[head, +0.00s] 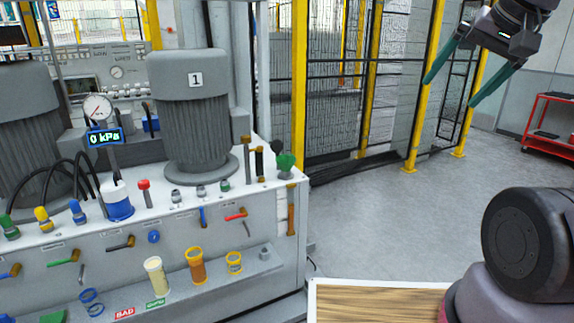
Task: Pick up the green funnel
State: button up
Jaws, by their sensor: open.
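A small green object that looks like the funnel (286,162) stands at the right end of the grey bench top. A dark part shows just above it; its exact shape is too small to tell. My gripper (450,92) is at the upper right, with its two long green fingers spread apart and nothing between them. It is high and well to the right of the green object, in front of the yellow-framed fence.
The grey bench (290,185) carries a large motor (190,115), a gauge (97,107) and several small valves. Its lower ledge holds an orange cup (196,267) and a cream cup (155,276). A wooden board (375,300) lies at the front. Open floor extends right towards a red cart (550,125).

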aim_at(285, 163)
jog(key=i+u, duration=0.35)
jog(key=i, duration=0.4)
jog(key=i+l+u, duration=0.2)
jog(key=i+u, duration=0.15)
jog(key=i, duration=0.35)
